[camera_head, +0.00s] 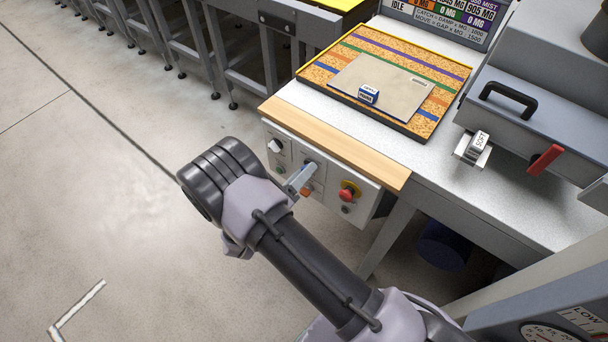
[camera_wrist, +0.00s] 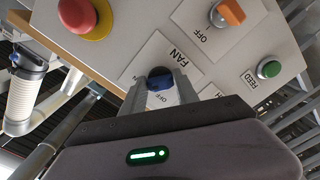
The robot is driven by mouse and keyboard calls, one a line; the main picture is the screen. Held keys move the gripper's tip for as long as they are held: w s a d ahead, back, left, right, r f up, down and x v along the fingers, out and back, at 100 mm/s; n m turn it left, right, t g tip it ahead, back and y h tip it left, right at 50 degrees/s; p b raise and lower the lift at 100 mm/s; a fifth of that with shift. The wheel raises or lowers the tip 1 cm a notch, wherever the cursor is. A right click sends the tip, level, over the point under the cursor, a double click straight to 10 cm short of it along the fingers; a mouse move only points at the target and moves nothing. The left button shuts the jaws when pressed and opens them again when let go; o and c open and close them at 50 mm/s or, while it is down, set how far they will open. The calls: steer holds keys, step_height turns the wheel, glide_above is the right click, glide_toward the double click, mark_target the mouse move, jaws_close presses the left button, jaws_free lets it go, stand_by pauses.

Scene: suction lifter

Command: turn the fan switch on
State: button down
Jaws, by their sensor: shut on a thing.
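In the head view my gripper (camera_head: 307,168) reaches the front control panel (camera_head: 365,203) under the wooden table edge. The knob is hidden there by my fingers. The fingers cover part of the knob, so its exact turn is hard to tell.
Beside the fan knob sit an orange switch (camera_wrist: 232,12) marked OFF, a green button (camera_wrist: 268,68) and a red stop button (camera_wrist: 77,13) on a yellow ring. Open floor (camera_head: 100,200) lies left.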

steer(key=shift+m+b, duration=0.45)
steer(key=shift+m, duration=0.35)
steer(key=c, duration=1)
jaws_free()
steer(key=shift+o, duration=0.2)
steer(key=p+v, duration=0.2)
steer(key=v, duration=1.5)
steer(key=shift+s+a+p, duration=0.2)
steer(key=shift+p, duration=0.1)
